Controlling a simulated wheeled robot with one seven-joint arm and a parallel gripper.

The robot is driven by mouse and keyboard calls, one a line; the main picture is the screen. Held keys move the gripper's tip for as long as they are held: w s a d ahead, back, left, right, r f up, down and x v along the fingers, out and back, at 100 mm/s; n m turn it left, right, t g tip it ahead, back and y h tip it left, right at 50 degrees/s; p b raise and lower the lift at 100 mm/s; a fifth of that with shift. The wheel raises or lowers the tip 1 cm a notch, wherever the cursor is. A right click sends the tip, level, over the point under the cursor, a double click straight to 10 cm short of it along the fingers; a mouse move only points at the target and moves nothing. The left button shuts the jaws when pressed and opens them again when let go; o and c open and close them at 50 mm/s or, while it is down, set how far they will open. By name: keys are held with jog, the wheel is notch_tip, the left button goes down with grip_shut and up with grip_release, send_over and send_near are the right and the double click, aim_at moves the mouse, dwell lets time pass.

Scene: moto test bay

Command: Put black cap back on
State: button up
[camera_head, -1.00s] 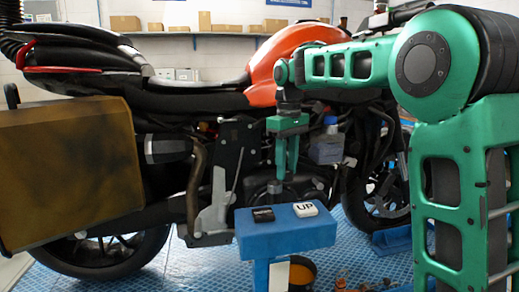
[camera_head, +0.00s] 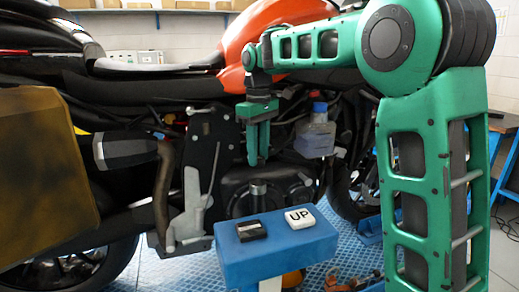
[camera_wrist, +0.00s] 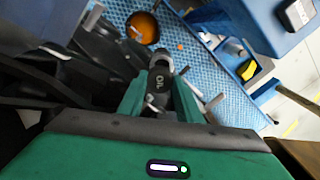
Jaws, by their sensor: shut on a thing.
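My gripper (camera_head: 258,150) points down beside the motorcycle's engine, above the blue pedestal's far edge. In the wrist view its two green fingers (camera_wrist: 158,102) are shut on a black cap marked "OIL" (camera_wrist: 153,93). In the head view the cap cannot be made out between the fingers. A short grey cylinder (camera_head: 258,188) stands upright below the fingertips, in front of the round engine cover (camera_head: 285,190). A grey ring-like part (camera_wrist: 160,60) shows just past the cap in the wrist view; I cannot tell whether they touch.
A blue pedestal (camera_head: 275,262) with a black button (camera_head: 251,230) and a white "UP" button (camera_head: 299,217) stands in front. A reservoir with a blue lid (camera_head: 318,135) is to the right. An orange bowl (camera_wrist: 142,27) sits on the blue floor grating (camera_wrist: 185,45).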

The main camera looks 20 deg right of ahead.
aim_at(258, 189)
jog(key=shift+a+f, duration=0.2)
jog(key=shift+f, duration=2.4)
jog(key=shift+s+d+r, duration=0.1)
jog(key=shift+s+r, duration=0.05)
jog(key=shift+s, duration=0.05)
jog(key=shift+f, duration=0.25)
dwell(0.9)
jog(key=o, duration=1.5)
jog(key=shift+o, duration=0.2)
